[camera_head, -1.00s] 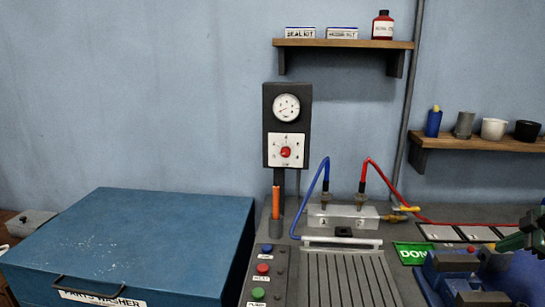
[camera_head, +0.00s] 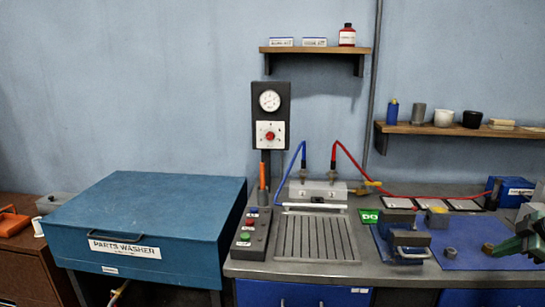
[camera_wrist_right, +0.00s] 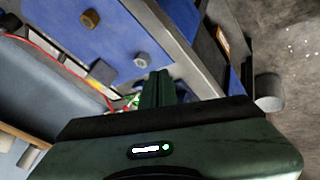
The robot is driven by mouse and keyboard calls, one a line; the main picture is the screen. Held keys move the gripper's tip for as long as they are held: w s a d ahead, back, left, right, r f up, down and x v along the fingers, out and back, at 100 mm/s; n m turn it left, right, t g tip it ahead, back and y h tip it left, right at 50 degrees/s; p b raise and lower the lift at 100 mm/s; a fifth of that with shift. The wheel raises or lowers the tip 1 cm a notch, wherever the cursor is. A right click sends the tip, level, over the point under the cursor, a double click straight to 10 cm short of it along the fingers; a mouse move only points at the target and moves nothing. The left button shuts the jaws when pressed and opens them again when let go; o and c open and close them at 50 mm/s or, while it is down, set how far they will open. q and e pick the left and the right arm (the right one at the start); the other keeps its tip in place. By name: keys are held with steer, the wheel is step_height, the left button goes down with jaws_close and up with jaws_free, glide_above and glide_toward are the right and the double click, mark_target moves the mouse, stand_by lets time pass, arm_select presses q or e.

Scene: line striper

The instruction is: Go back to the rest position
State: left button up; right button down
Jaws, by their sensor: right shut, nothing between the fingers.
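My right gripper (camera_head: 508,246) comes in at the right edge of the head view, dark green, above the blue mat (camera_head: 465,258). Its fingers are shut and empty, and they also show together in the right wrist view (camera_wrist_right: 157,88). A brown part (camera_head: 487,248) and a grey nut (camera_head: 450,253) lie on the mat near the fingertips, apart from them as far as I can tell. My left gripper is not in view.
A closed blue parts washer (camera_head: 145,215) stands left of the bench. Shelves hang on the wall.

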steer(key=s+a+f+m+g+h, duration=0.1)
steer(key=a+f+m, duration=0.15)
steer(key=f, duration=1.05)
steer(key=s+a+f+m+g+h, duration=0.1)
steer(key=a+f+g, duration=0.15)
steer(key=f, duration=1.05)
steer(key=s+a+f+m+g+h, duration=0.1)
steer(key=s+a+f, duration=0.4)
steer(key=f, duration=0.5)
steer(key=s+a+f+m, duration=0.1)
steer(key=s+a+f, duration=0.1)
steer(key=s+f, duration=0.75)
steer(key=s+a+f+m, duration=0.1)
steer(key=s+a+f, duration=0.4)
steer(key=s+f, duration=0.3)
steer(key=s+a+f+m, duration=0.1)
steer(key=s+a+f, duration=0.55)
steer(key=s, duration=0.25)
steer(key=s+a+f, duration=0.3)
steer(key=s+a, duration=0.3)
steer(key=s, duration=0.4)
steer(key=s+a+f+m+g+y, duration=0.1)
steer(key=s+a+f, duration=0.2)
steer(key=s+a, duration=0.3)
steer(key=s, duration=0.5)
steer(key=shift+a+y, duration=0.3)
steer(key=shift+a, duration=0.1)
steer(key=shift+f+g, duration=0.1)
steer(key=shift+g, duration=0.15)
